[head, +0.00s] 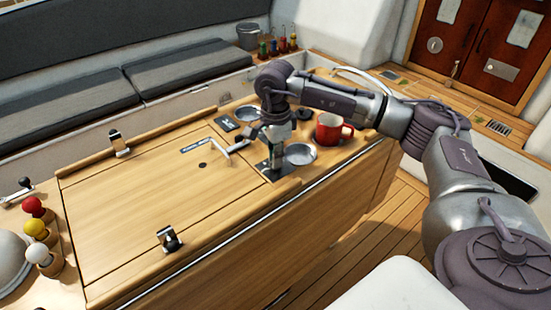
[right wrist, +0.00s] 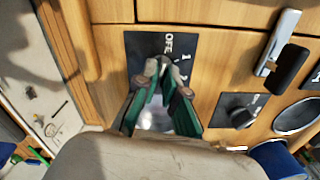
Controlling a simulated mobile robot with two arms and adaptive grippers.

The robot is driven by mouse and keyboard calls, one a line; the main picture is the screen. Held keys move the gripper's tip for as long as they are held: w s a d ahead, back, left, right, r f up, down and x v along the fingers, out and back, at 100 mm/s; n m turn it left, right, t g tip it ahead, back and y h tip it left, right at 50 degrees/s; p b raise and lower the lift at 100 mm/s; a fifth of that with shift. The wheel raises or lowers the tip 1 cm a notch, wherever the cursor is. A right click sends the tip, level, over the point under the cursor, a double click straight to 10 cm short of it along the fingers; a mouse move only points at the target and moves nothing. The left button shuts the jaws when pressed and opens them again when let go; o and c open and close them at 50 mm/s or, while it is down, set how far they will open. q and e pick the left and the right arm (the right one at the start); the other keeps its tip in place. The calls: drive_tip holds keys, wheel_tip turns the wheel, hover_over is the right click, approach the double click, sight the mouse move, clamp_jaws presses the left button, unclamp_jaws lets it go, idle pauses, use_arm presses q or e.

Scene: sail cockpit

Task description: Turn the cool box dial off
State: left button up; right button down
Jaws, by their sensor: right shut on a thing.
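The dial's black plate (right wrist: 140,48) is in the right wrist view, with white marks OFF, 1 and part of another numeral. In the head view the plate (head: 263,166) lies on the wooden table top. My right gripper (right wrist: 165,76) comes down over it, its green-lined fingers shut on the dial. The fingers cover most of the dial, so its pointing direction cannot be told. In the head view my right gripper (head: 276,152) is upright above the plate. My left gripper is not in view.
A second black plate (head: 227,120) and another bowl (head: 247,113) lie behind. The wooden lid (head: 140,200) is largely clear.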

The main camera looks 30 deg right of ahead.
drive_tip(key=shift+w+r, duration=0.1)
drive_tip(key=shift+r, duration=0.05)
drive_tip(key=c, duration=1.3)
unclamp_jaws()
drive_tip(key=shift+o, duration=0.2)
wheel_tip(320, 180, up, 12)
